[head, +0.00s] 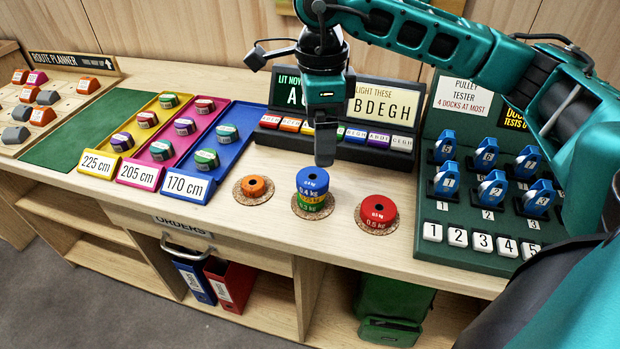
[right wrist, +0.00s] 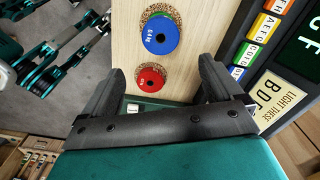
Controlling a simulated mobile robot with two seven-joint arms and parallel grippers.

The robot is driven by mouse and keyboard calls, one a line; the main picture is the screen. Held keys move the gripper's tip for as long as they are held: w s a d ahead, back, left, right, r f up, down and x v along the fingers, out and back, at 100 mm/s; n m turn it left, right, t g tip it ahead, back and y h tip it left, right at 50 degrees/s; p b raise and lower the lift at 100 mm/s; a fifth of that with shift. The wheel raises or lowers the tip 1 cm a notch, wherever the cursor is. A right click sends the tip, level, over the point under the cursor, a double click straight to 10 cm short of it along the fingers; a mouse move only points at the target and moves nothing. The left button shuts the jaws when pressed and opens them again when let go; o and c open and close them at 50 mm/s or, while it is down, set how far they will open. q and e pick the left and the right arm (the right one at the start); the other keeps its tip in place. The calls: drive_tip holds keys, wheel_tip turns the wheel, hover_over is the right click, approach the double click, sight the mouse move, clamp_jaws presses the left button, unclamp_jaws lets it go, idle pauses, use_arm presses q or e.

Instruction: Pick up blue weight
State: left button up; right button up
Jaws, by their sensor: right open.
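The blue weight (head: 312,180) is the top disc of a short stack with yellow and green weights below it, on a round cork mat. In the right wrist view the blue weight (right wrist: 160,34) shows as a ring with a dark centre hole, beyond the fingertips. My right gripper (head: 325,160) points down just above and behind the stack, slightly right of its centre. In the right wrist view my right gripper (right wrist: 157,70) has its fingers wide apart with nothing between them. My left gripper is in neither view.
A red weight (head: 378,210) lies on a mat to the right and an orange ring (head: 254,186) on a mat to the left. Behind stands a sign board (head: 375,103) with coloured blocks. The pulley tester (head: 468,190) stands at right; coloured trays are at left.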

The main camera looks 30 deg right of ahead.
sight(313, 177)
wheel_tip(313, 177, down, 4)
drive_tip(key=shift+r, duration=0.1)
drive_tip(key=shift+w+a+f, duration=0.1)
drive_tip(key=shift+f, duration=0.85)
drive_tip(key=shift+w+a+f, duration=0.15)
drive_tip(key=shift+f, duration=0.75)
drive_tip(key=shift+w+a+f, duration=0.1)
drive_tip(key=shift+f, duration=0.85)
drive_tip(key=c, duration=1.4)
drive_tip(key=shift+r, duration=0.1)
drive_tip(key=shift+c, duration=0.3)
drive_tip(key=shift+r, duration=0.1)
